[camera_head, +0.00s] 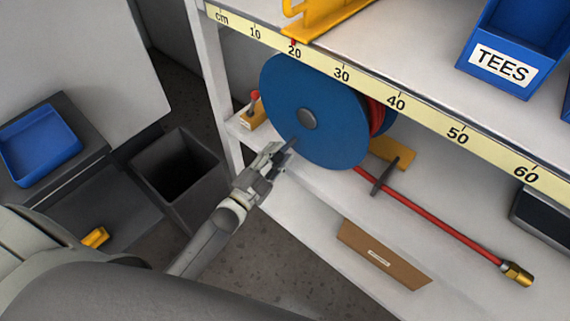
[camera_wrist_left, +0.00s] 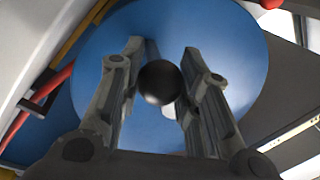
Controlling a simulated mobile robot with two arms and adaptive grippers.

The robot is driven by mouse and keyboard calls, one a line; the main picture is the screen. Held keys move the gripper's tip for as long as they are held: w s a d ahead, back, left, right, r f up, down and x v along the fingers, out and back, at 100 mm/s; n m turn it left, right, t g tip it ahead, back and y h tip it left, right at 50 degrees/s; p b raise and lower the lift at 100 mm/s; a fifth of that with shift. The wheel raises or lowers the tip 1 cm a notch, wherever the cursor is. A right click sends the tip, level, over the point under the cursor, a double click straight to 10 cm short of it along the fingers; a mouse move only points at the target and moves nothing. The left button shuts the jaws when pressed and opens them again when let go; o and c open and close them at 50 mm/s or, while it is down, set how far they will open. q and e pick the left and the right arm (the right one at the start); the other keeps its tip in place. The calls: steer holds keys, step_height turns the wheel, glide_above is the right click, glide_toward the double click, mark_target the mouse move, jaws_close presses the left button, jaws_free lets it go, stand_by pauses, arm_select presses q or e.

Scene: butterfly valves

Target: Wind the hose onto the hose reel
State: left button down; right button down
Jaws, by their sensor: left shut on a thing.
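The blue hose reel (camera_head: 310,95) stands on the lower shelf, its round side toward me with a dark hub in the middle. The red hose (camera_head: 430,221) runs from the reel through a dark guide (camera_head: 385,176) across the shelf to a brass end fitting (camera_head: 517,273). Some red hose shows wound behind the blue disc. My left gripper (camera_head: 275,158) is at the disc's lower left edge, shut on the reel's crank handle. In the left wrist view the handle's dark round knob (camera_wrist_left: 159,82) sits between the two fingers, with the blue disc behind. My right gripper is not in view.
The upper shelf edge with a yellow ruler (camera_head: 370,88) passes above the reel. A blue TEES bin (camera_head: 515,45) stands on that shelf. A brown cardboard piece (camera_head: 383,257) is at the lower shelf's front. A dark open bin (camera_head: 180,170) and a blue tray (camera_head: 38,143) are at the left.

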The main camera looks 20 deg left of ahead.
arm_select(q)
steer(key=w+a+r+m+h, duration=0.2)
steer(key=a+r+m, duration=0.35)
steer(key=m, duration=0.45)
step_height(320, 180, up, 11)
steer(key=m+g+h+p, duration=0.1)
steer(key=m+g+h, duration=0.1)
steer(key=m, duration=1.1)
steer(key=shift+a, duration=0.25)
steer(key=shift+w, duration=0.1)
steer(key=c, duration=1)
jaws_free()
steer(key=shift+c, duration=0.2)
steer(key=r+v, duration=0.1)
steer(key=v, duration=1.1)
steer(key=shift+f, duration=0.5)
